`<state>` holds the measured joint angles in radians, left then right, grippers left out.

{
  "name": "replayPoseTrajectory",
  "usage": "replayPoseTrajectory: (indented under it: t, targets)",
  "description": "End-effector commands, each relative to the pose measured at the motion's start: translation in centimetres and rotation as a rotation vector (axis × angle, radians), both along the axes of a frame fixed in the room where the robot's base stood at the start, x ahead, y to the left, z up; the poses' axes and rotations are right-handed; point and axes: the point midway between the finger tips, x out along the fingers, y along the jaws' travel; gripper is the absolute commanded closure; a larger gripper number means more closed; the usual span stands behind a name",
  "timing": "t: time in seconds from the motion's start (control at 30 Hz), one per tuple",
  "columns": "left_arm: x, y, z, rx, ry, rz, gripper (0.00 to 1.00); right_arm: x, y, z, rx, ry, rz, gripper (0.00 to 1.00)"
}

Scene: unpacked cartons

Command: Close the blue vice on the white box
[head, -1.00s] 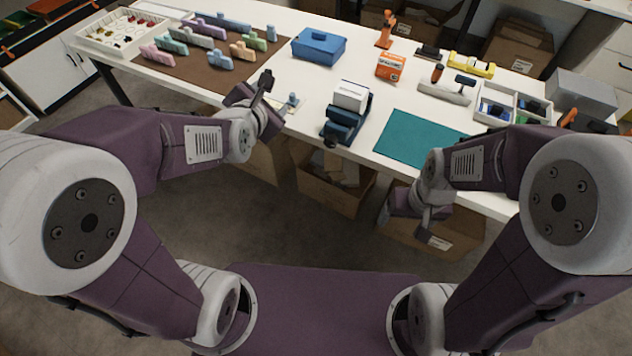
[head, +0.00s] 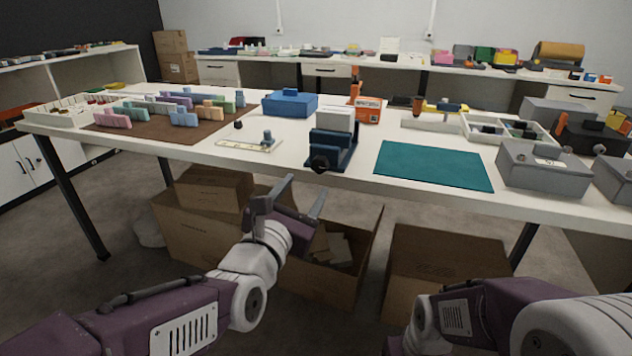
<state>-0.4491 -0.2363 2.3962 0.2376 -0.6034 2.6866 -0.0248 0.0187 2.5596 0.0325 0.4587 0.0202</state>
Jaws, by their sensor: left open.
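The blue vice (head: 345,158) stands at the front edge of the white table, its dark round handle (head: 319,163) facing me. The white box (head: 335,119) sits upright in the top of the vice; I cannot tell whether the jaws touch it. My left gripper (head: 300,193) is open and empty, in front of and below the table edge, to the left of the vice and apart from it. My right arm (head: 470,320) shows at the lower right, and its gripper is out of the picture.
A teal mat (head: 433,166) lies right of the vice, and a grey box (head: 541,167) stands beyond it. A small pale plate with a blue knob (head: 249,144) lies to the left. A blue case (head: 290,103) and orange carton (head: 368,109) stand behind.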

Motion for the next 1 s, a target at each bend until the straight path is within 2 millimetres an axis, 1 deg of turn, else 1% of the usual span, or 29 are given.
replayPoseTrajectory:
  t: [0.03, 0.2, 0.3, 0.4, 0.53, 0.73, 0.77, 0.8, 0.87, 0.9, 0.93, 0.97, 1.0]
  targets:
    - [0.8, -0.2, -0.3, 0.001, 0.001, 0.001, 0.45, 0.0, 0.0, -0.5, 0.000, 0.000, 0.000, 0.20]
    - [4.3, -1.3, -0.4, 0.000, 0.000, 0.002, 0.45, 0.0, 0.0, -1.5, 0.000, 0.001, 0.000, 0.20]
    - [6.1, -1.9, -0.4, 0.000, 0.001, 0.001, 0.45, 0.0, 0.0, -1.9, 0.000, 0.001, 0.000, 0.20]
    - [7.2, -2.3, -0.2, 0.001, 0.001, 0.000, 0.45, 0.0, 0.0, -2.1, 0.000, 0.001, 0.000, 0.20]
    - [7.9, -2.5, -0.1, 0.001, -0.001, 0.001, 0.45, 0.0, 0.0, -2.2, 0.000, 0.001, 0.000, 0.20]
    - [7.9, -2.5, 0.0, 0.001, 0.000, 0.001, 0.45, 0.0, 0.0, -2.1, 0.000, 0.001, 0.000, 0.20]
    - [7.9, -2.5, 0.0, 0.001, 0.000, 0.001, 0.50, 0.0, 0.0, -2.1, 0.000, 0.001, 0.000, 0.20]
    - [7.9, -2.5, -0.1, 0.001, 0.000, 0.001, 0.61, 0.0, 0.0, -2.1, 0.000, 0.001, 0.000, 0.20]
    - [7.9, -2.5, -0.1, 0.001, 0.000, 0.001, 0.78, 0.0, 0.0, -2.1, 0.000, 0.001, 0.000, 0.20]
    - [7.9, -2.5, -0.1, 0.001, 0.001, 0.000, 0.89, 0.0, 0.0, -2.1, 0.000, 0.001, 0.000, 0.20]
    - [7.9, -2.5, -0.1, 0.001, 0.001, 0.000, 0.98, 0.0, 0.0, -2.1, 0.000, 0.001, 0.000, 0.20]
    - [7.9, -2.5, -0.1, 0.001, 0.001, 0.000, 1.00, 0.0, 0.0, -2.1, 0.000, 0.001, 0.000, 0.20]
    - [7.9, -2.5, -0.1, 0.001, 0.001, 0.000, 1.00, 0.0, 0.0, -2.1, 0.000, 0.001, 0.000, 0.20]
